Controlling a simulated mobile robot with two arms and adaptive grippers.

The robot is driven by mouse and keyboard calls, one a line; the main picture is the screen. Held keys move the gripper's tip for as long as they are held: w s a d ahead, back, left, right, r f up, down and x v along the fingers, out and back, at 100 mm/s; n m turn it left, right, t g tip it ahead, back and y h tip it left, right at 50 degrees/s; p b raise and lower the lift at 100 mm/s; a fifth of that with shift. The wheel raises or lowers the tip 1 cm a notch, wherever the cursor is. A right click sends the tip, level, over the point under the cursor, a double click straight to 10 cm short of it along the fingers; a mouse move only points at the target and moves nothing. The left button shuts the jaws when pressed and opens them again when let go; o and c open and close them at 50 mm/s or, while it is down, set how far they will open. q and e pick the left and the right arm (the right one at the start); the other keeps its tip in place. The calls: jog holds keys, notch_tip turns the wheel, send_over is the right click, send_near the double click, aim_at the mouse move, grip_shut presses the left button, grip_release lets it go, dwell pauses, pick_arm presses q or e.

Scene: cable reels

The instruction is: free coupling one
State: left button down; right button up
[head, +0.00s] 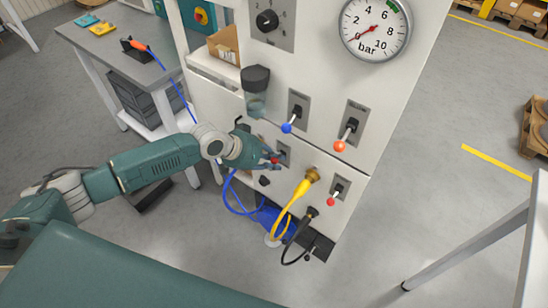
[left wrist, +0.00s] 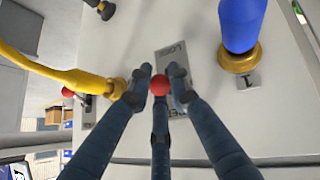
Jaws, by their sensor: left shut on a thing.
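My left gripper (head: 274,159) is at the lower front of the white panel. In the left wrist view its fingers (left wrist: 160,88) are closed around a small lever with a red ball knob (left wrist: 160,84); the red knob also shows in the head view (head: 275,161). A grey plate (left wrist: 173,51) with partly hidden lettering lies behind the lever. Coupling one is a blue hose end in a brass collar (left wrist: 239,58), with a label "1" beside it, apart from the fingers. In the head view the arm hides this coupling; its blue hose (head: 232,204) hangs below.
A yellow hose in a brass coupling (head: 311,175), a black hose (head: 298,232) and another red-knobbed lever (head: 332,200) are to the right. Blue (head: 287,128) and orange (head: 340,146) levers and a gauge (head: 375,27) are above. A workbench (head: 125,50) stands left.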

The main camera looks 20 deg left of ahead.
pick_arm(q)
jog(key=shift+w+r, duration=0.2)
jog(key=shift+r, duration=0.05)
jog(key=c, duration=1.6)
grip_release()
jog(key=shift+s+f, duration=0.1)
jog(key=shift+f, duration=0.1)
